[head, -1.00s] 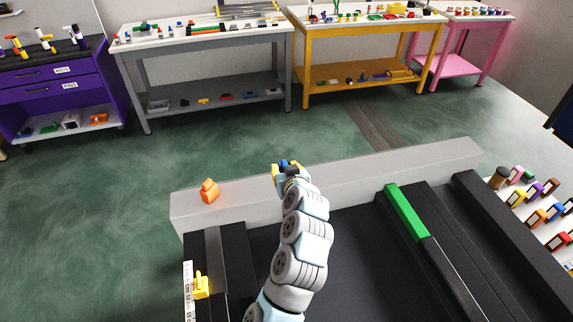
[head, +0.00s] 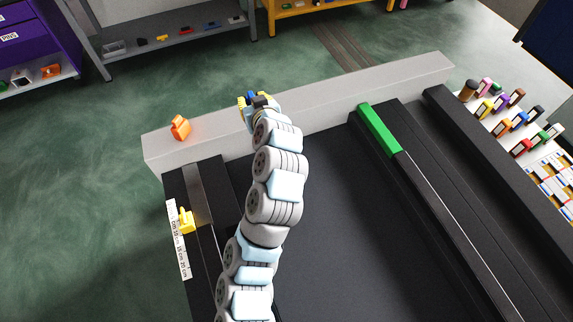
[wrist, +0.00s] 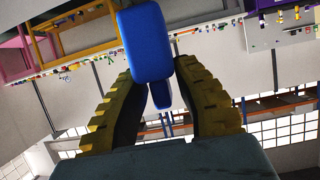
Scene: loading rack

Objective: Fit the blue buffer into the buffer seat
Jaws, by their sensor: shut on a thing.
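My gripper (head: 257,100) is at the grey beam, right of the orange piece. Its yellow fingers, also in the wrist view (wrist: 156,84), are shut on the blue buffer (wrist: 148,42). The buffer is a rounded blue block with a narrower blue stem between the fingers. In the head view only a small bit of blue shows at the gripper's tip. I cannot make out the buffer seat in either view; my gripper hides part of the beam.
The grey beam (head: 340,98) runs across the far end of the dark rack. An orange piece (head: 180,127) stands on its left end. A green block (head: 379,129) lies on a black rail. A yellow piece (head: 186,221) is at the left, by a ruler strip. Colored items stand at right.

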